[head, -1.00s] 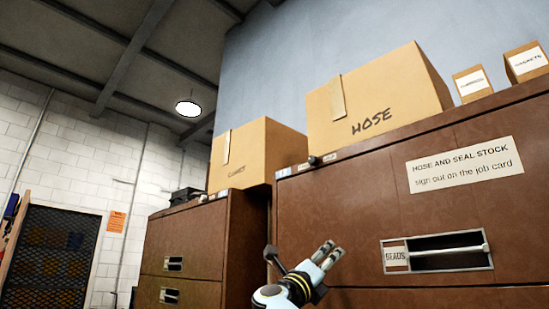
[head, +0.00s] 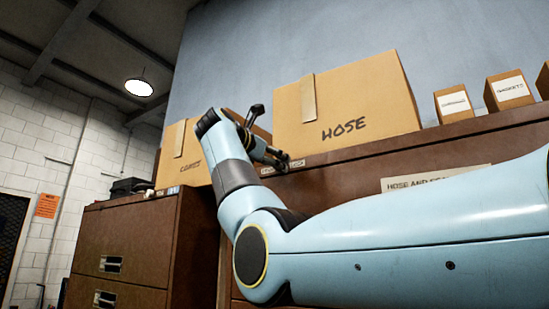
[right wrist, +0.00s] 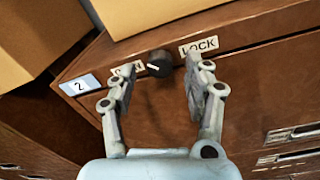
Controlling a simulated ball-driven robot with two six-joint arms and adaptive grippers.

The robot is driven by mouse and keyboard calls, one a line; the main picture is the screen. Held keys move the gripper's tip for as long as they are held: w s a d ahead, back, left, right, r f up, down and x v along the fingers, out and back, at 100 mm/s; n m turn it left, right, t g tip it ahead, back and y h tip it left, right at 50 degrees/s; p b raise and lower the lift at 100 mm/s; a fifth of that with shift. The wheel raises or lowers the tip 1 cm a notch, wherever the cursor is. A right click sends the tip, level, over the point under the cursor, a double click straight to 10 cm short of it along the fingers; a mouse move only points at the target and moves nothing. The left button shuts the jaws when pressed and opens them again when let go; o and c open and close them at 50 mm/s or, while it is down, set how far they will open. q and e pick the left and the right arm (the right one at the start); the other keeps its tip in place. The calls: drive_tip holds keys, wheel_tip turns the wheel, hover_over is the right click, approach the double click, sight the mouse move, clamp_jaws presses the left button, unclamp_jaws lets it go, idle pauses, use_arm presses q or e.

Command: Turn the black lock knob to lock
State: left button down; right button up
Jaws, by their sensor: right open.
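The black lock knob (right wrist: 159,64) is on the brown cabinet's front near its top edge, with a pale pointer mark on its face. A LOCK label (right wrist: 199,46) is to its right, and another label (right wrist: 126,69) to its left is partly hidden by a finger. My right gripper (right wrist: 160,70) is open, its fingers on either side of the knob with visible gaps; contact is not clear. In the head view, my right gripper (head: 267,135) is at the cabinet's upper left corner, where I cannot clearly pick out the knob. My left gripper is not in view.
A HOSE box (head: 345,110) stands on the cabinet (head: 350,178), just above the knob. A second box (head: 172,150) stands on the lower cabinet (head: 130,240) to the left. Small boxes (head: 508,90) line the top at right. My right arm covers much of the cabinet front.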

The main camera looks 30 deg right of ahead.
drive_tip(key=shift+x, duration=0.85)
clamp_jaws()
drive_tip(key=shift+m, duration=0.3)
drive_tip(key=shift+f+m+g+h+p, duration=0.15)
drive_tip(key=shift+m+p, duration=0.1)
drive_tip(key=shift+m, duration=4.15)
drive_tip(key=shift+f+m+g+h+p, duration=0.15)
drive_tip(key=shift+m+p, duration=0.1)
drive_tip(key=shift+m, duration=4.15)
